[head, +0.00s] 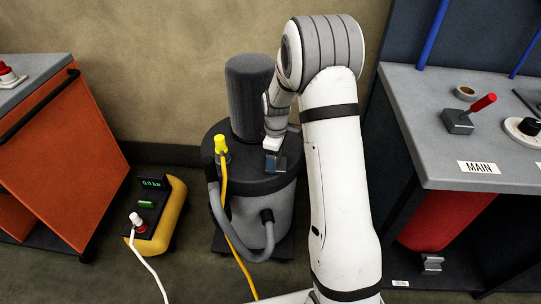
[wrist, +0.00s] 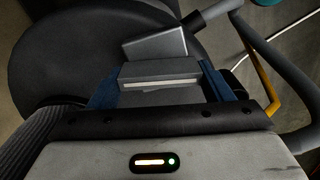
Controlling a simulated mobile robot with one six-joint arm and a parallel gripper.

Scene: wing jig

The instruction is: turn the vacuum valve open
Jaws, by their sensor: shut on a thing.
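The vacuum unit (head: 275,208) is a grey drum with a dark round lid and a dark ribbed cylinder (head: 248,98) standing on it. My gripper (head: 275,162) reaches down to the right part of the lid. In the wrist view, its blue fingers (wrist: 160,86) stand on either side of a grey block, which seems to be the valve handle (wrist: 155,46), and are shut on it. Part of the handle sticks out beyond the fingers, lying slightly tilted over the dark lid. The valve body and how far it is turned are hidden.
A yellow plug and cable (head: 221,146) and a grey hose (head: 250,253) are close by on the left. An orange cabinet (head: 75,150) is left; a grey bench (head: 430,150) marked MAIN is right.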

